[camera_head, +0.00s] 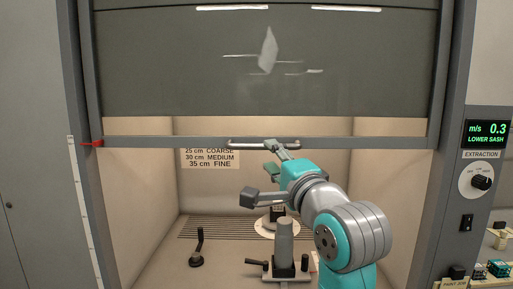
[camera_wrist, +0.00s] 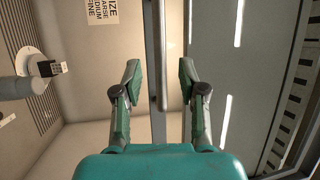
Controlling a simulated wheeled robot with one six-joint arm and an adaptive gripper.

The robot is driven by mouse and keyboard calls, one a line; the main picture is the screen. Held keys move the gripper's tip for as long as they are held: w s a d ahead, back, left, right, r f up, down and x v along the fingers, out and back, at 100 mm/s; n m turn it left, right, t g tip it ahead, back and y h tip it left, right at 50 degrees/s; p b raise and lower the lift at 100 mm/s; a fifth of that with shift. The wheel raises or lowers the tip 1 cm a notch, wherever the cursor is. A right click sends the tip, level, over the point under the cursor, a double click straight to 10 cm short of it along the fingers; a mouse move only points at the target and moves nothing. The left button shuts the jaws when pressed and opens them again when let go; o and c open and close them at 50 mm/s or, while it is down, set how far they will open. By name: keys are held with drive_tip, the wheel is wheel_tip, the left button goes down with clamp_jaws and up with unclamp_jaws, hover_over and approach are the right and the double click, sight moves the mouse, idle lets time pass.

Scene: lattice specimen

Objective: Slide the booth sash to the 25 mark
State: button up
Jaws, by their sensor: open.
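The booth sash is a dark glass panel (camera_head: 180,75) with a grey bottom rail (camera_head: 370,143) and a silver bar handle (camera_head: 240,144) in its middle. The sash is raised, leaving a tall opening below. A red pointer (camera_head: 92,144) at the left end of the rail stands near the top of a white scale strip (camera_head: 86,210); its marks are too small to read. My gripper (camera_head: 273,158) is open at the handle's right part. In the wrist view the handle (camera_wrist: 164,60) runs between my open fingers (camera_wrist: 160,80), touching neither; depth is unclear.
A sign (camera_head: 209,158) inside lists 25 cm coarse, 30 cm medium, 35 cm fine. A display (camera_head: 488,133) reads 0.3 m/s, LOWER SASH. A grey cylinder fixture (camera_head: 285,240) and a black-knobbed lever (camera_head: 197,248) stand on the booth floor. Small parts (camera_head: 497,268) lie at lower right.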

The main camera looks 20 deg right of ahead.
sight(265, 148)
drive_tip(key=shift+x, duration=3.15)
drive_tip(key=shift+d, duration=0.2)
clamp_jaws()
